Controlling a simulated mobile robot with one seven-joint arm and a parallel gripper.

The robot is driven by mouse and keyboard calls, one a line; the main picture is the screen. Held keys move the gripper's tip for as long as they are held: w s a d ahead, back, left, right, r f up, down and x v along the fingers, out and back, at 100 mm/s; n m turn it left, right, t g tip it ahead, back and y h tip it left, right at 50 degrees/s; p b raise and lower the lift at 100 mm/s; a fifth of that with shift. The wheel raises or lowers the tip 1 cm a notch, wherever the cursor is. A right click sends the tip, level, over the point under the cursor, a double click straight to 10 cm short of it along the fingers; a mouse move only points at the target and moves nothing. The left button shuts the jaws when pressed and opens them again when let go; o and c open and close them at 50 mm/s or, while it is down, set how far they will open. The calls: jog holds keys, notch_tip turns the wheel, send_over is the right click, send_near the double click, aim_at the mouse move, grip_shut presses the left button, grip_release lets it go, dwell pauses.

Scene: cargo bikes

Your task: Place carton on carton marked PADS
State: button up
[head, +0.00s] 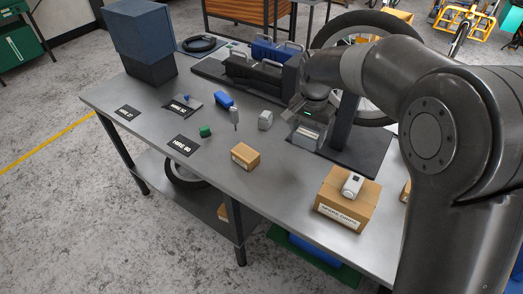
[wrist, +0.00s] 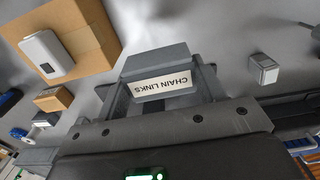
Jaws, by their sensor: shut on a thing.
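My gripper (head: 307,124) is shut on a small grey box (wrist: 157,61) with a white label reading CHAIN LINKS. It holds the box over the right part of the grey workbench, near a dark upright post. A small brown carton (head: 245,157) sits on the bench left of my gripper; its pale label is too small to read. A larger brown carton (head: 333,208) stands near the front edge, with a white device (head: 352,184) on top; both also show at the upper left of the wrist view. No label legibly reads PADS.
Another brown carton (head: 405,192) is partly hidden behind my arm. A grey block (head: 265,120), green item (head: 205,131) and blue item (head: 223,100) lie on the bench (head: 145,143). Black tool cases and a bicycle wheel stand behind. Bare bench surrounds the small carton.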

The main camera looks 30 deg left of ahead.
jog(key=s+a+r, duration=0.2)
jog(key=a, duration=0.5)
send_over(245, 152)
jog(key=f, duration=0.4)
jog(key=d+f, duration=0.1)
jog(key=f, duration=0.1)
jog(key=shift+w+f, duration=0.15)
jog(key=shift+f, duration=0.05)
jog(key=shift+a+f, duration=0.35)
jog(key=shift+a, duration=0.1)
jog(key=shift+f, duration=1.9)
jog(key=shift+f, duration=0.15)
jog(key=o, duration=1)
